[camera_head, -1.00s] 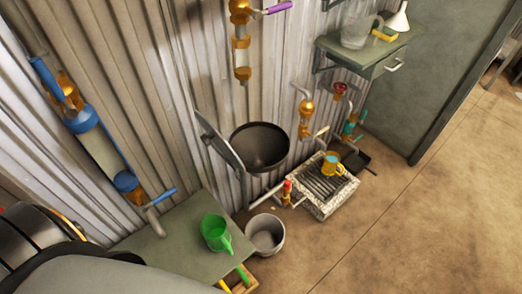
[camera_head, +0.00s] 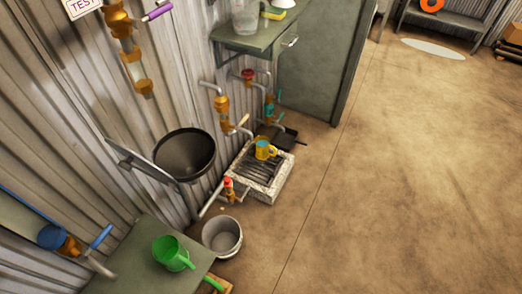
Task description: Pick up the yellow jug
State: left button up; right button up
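The yellow jug (camera_head: 265,149) stands on the dark grate of a stone-rimmed floor drain (camera_head: 275,187), below the wall taps. It looks upright, with what looks like a blue part on it. Neither of my grippers shows in the head view, so nothing is seen touching the jug.
A grey-green table (camera_head: 139,266) with a green jug (camera_head: 172,253) stands at the lower left. A metal bucket (camera_head: 222,238) stands on the floor beside it. A black basin (camera_head: 185,155) hangs on the wall. A shelf (camera_head: 257,38) juts out above. The floor at right is clear.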

aim_at(262, 142)
jog(key=i+l, duration=0.25)
jog(key=l, duration=0.15)
jog(key=i+l, duration=0.25)
jog(key=l, duration=0.15)
jog(key=i+l, duration=0.25)
jog(key=l, duration=0.15)
jog(key=l+u, duration=0.1)
jog(key=u, duration=0.35)
jog(key=i+l+u, duration=0.1)
jog(key=u, duration=0.35)
jog(key=l+u, duration=0.1)
jog(key=u, duration=0.35)
